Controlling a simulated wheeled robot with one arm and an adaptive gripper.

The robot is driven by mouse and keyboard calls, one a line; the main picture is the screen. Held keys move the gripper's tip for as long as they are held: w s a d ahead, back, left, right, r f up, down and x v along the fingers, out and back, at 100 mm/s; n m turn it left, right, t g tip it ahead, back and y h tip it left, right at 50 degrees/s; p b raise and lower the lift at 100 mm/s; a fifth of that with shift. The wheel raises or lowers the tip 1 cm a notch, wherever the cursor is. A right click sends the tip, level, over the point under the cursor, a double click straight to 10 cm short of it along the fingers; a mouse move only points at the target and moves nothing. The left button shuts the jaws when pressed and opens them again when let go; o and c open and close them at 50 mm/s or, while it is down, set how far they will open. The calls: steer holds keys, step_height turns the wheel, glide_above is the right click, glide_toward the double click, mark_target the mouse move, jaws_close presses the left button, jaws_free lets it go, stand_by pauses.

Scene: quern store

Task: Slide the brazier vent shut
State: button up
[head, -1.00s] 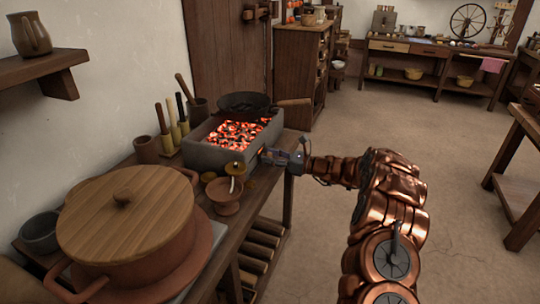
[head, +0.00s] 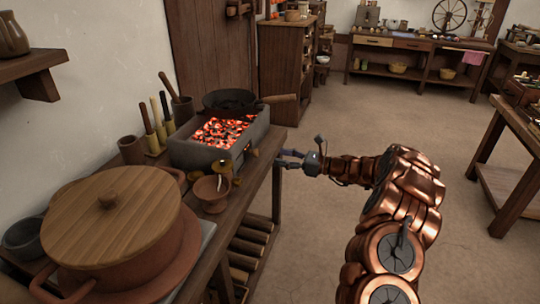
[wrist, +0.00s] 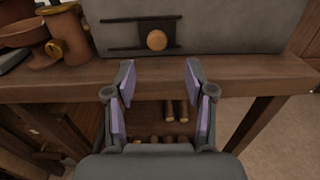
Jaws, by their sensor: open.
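The grey brazier (head: 196,154) holds glowing coals and stands on the wooden table. In the wrist view its side wall (wrist: 230,28) carries the vent: a dark plate (wrist: 146,30) with a round copper-coloured knob (wrist: 157,40), between two dark rails. The plate sits toward the right of the rails. No glow shows around it, and grey wall shows between the rails to its left. My gripper (wrist: 159,72) is open and empty, its fingers pointing at the brazier and clear of the knob. In the head view my gripper (head: 279,159) is just right of the table edge.
A dark pan (head: 232,102) rests on the brazier's far end, its handle sticking out right. A clay bowl (head: 211,194) stands in front of the brazier. A large lidded pot (head: 120,235) is at near left.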

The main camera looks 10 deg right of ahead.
steer(key=shift+v, duration=1.3)
steer(key=s+a+r+n+g+p, duration=0.75)
steer(key=s+a+r, duration=0.25)
steer(key=a+r, duration=0.4)
steer(key=s+a+r+n+g+h+p, duration=0.2)
steer(key=s+a+r+n+p, duration=0.15)
steer(key=s, duration=0.45)
steer(key=s+a+r+n+g+h+p, duration=0.1)
steer(key=s+a+r+n+g+p, duration=0.2)
steer(key=s, duration=0.5)
steer(key=s+d+r+n+h+p, duration=0.1)
steer(key=s+r+n+h+p, duration=0.2)
steer(key=s, duration=0.4)
steer(key=s+d+r+n+h+p, duration=0.1)
steer(key=s+r+n+h+p, duration=0.15)
steer(key=s, duration=0.35)
steer(key=s+d+r+n+h+p, duration=0.2)
steer(key=s+d+h+p, duration=0.1)
steer(key=s+d, duration=0.3)
steer(key=s+d+r+n+t+h+p, duration=0.1)
steer(key=s+d+r+n+h+p, duration=0.1)
steer(key=s+d, duration=0.4)
steer(key=shift+s+r+n+h+p, duration=0.55)
steer(key=shift+h+p, duration=0.3)
steer(key=shift+p, duration=0.4)
steer(key=shift+f, duration=0.15)
